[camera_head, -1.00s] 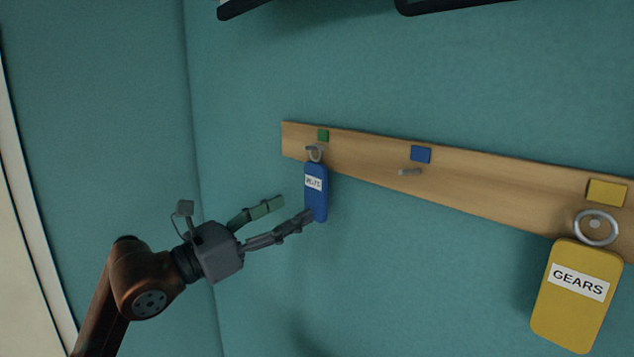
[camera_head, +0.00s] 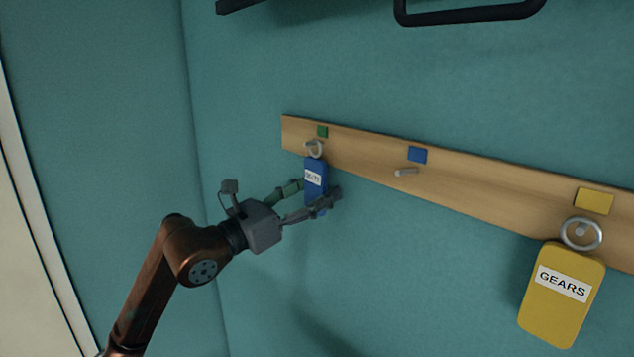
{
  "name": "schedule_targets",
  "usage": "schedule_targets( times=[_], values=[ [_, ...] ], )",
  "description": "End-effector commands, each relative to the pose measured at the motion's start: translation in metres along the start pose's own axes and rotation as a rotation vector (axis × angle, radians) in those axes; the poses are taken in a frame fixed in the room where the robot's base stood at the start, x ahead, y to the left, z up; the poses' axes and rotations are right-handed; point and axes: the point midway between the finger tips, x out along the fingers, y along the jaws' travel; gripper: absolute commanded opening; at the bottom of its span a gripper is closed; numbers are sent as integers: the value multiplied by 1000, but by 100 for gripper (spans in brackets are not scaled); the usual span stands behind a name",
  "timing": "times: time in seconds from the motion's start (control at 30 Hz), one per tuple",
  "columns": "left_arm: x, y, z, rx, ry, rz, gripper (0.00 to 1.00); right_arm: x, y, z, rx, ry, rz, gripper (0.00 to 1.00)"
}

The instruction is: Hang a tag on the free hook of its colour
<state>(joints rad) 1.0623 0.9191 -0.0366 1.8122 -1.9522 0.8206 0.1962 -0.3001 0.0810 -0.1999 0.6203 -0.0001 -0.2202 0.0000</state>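A blue tag (camera_head: 314,166) with a white label hangs by its ring on the left hook (camera_head: 313,148), under the green square (camera_head: 323,131). The middle hook (camera_head: 405,172), under the blue square (camera_head: 418,155), is bare. A yellow tag marked GEARS (camera_head: 560,309) hangs on the right hook under the yellow square (camera_head: 595,200). My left gripper (camera_head: 317,193) is at the lower part of the blue tag. Its fingers are apart, one at the tag's left side and one across its lower right. I cannot tell whether they touch it. My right gripper is not in view.
The wooden rail (camera_head: 470,189) runs along a teal wall (camera_head: 400,270). Dark frames (camera_head: 470,14) jut in at the top. The wall below the rail's middle is clear.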

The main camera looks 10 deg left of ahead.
Motion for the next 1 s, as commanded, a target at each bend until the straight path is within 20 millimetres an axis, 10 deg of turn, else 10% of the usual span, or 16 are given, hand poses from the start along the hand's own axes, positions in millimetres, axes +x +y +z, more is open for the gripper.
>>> schedule_targets(
  times=[0.4,1.0],
  values=[
    [0,0,0,0,0,0,29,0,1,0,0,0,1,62],
    [2,0,10,0,0,0,28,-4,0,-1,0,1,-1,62]
  ],
)
